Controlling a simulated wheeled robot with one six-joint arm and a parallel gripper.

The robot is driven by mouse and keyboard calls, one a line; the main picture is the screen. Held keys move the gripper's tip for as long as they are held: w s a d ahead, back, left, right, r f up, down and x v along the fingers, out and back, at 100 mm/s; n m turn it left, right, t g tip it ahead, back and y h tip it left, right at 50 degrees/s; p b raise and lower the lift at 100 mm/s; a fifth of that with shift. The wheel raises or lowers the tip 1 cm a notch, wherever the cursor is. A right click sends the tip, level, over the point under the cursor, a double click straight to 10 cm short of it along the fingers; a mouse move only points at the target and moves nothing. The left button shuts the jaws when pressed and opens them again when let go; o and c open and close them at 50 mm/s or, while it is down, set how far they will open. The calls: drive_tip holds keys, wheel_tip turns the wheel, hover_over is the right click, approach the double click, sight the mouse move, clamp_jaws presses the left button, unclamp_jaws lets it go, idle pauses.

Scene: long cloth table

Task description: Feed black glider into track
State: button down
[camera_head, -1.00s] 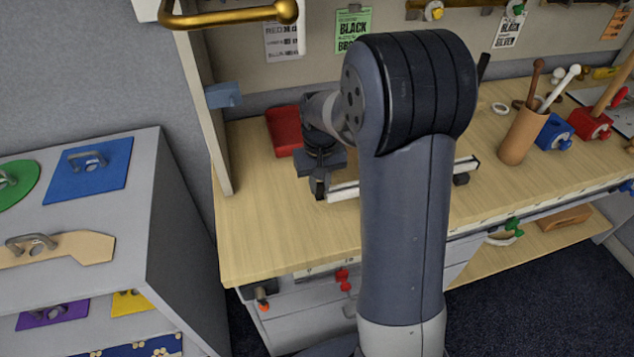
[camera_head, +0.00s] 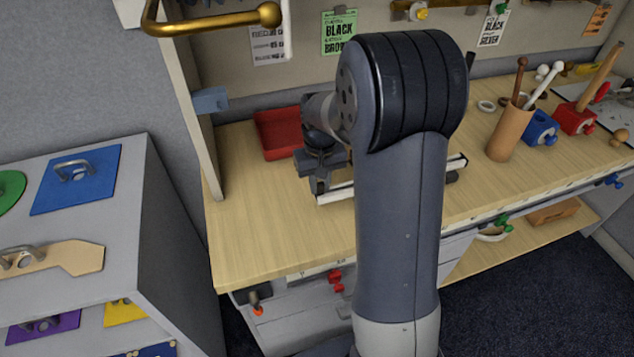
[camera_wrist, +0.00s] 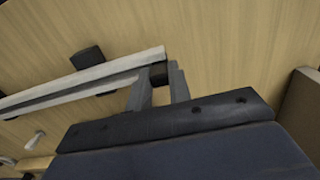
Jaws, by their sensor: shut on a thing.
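The track is a pale rail (camera_wrist: 70,85) with a slot along it, lying across the wrist view. In the head view its near-left end (camera_head: 336,196) shows beside my arm, which hides its middle. My gripper (camera_wrist: 161,73) is shut on the small black glider (camera_wrist: 158,75), at the right end of the rail. The glider looks close to the rail's end opening; I cannot tell whether it is inside the slot. In the head view my gripper (camera_head: 317,186) is at the rail's left end, and the glider cannot be made out there.
A red tray (camera_head: 276,136) lies behind my gripper. A brown cup (camera_head: 508,137) with sticks, a blue block (camera_head: 540,128) and a red block (camera_head: 575,118) stand at the right. The tabletop (camera_head: 270,225) is bare in front. A grey cabinet (camera_head: 165,220) stands at the left.

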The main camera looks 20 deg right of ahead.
drive_tip(key=shift+d+p, duration=0.45)
drive_tip(key=shift+d, duration=4.45)
drive_tip(key=c, duration=1.2)
unclamp_jaws()
drive_tip(key=shift+c, duration=0.2)
wheel_tip(320, 180, up, 11)
drive_tip(key=shift+b, duration=0.35)
drive_tip(key=shift+f, duration=0.1)
wheel_tip(320, 180, down, 11)
drive_tip(key=shift+r+p, duration=0.1)
drive_tip(key=shift+p, duration=0.25)
drive_tip(key=shift+a, duration=0.55)
